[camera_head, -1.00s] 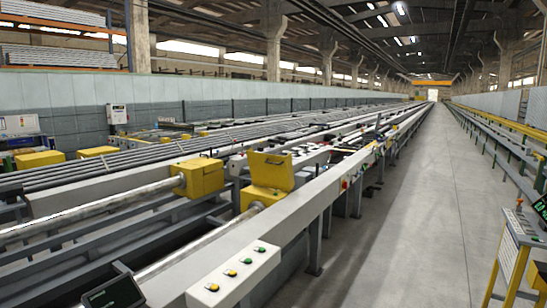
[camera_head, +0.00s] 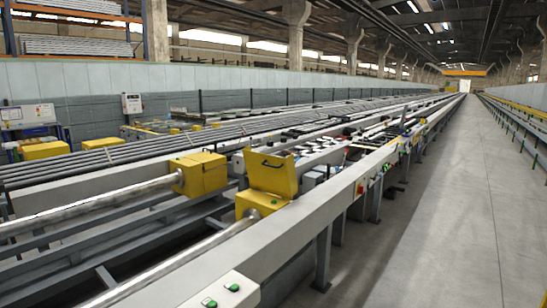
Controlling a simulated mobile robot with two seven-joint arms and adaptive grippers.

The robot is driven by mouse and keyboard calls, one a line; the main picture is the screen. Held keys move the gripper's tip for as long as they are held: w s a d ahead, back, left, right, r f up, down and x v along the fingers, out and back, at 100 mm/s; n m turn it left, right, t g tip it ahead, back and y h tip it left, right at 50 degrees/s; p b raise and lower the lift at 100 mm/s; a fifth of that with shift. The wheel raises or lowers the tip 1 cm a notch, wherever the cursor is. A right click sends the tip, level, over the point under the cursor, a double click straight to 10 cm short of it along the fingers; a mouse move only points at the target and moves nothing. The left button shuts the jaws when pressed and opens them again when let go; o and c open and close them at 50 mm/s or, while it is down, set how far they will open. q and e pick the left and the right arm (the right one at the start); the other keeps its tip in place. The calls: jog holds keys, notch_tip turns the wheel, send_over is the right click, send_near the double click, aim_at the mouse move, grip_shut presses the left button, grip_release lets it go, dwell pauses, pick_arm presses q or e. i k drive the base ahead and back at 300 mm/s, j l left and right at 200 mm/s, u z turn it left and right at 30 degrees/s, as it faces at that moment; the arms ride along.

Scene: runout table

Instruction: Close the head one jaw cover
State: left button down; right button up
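The head with the open jaw cover is a yellow box (camera_head: 260,205) in the middle of the view. Its yellow cover (camera_head: 270,174) stands raised, with a dark handle on its face. A metal bar (camera_head: 185,262) runs into this box from the lower left. A second yellow box (camera_head: 202,174) to its left has its top shut, and another bar (camera_head: 95,203) enters it. Neither of my grippers shows in this view.
A long light-grey beam (camera_head: 310,210) runs beside the open head, with green buttons (camera_head: 233,287) at its near end. A clear concrete aisle (camera_head: 440,220) lies to the right. Racks of long bars (camera_head: 110,160) fill the left.

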aim_at(274, 175)
jog(key=i+l, duration=0.8)
jog(key=i, duration=0.15)
jog(key=j+u, duration=0.05)
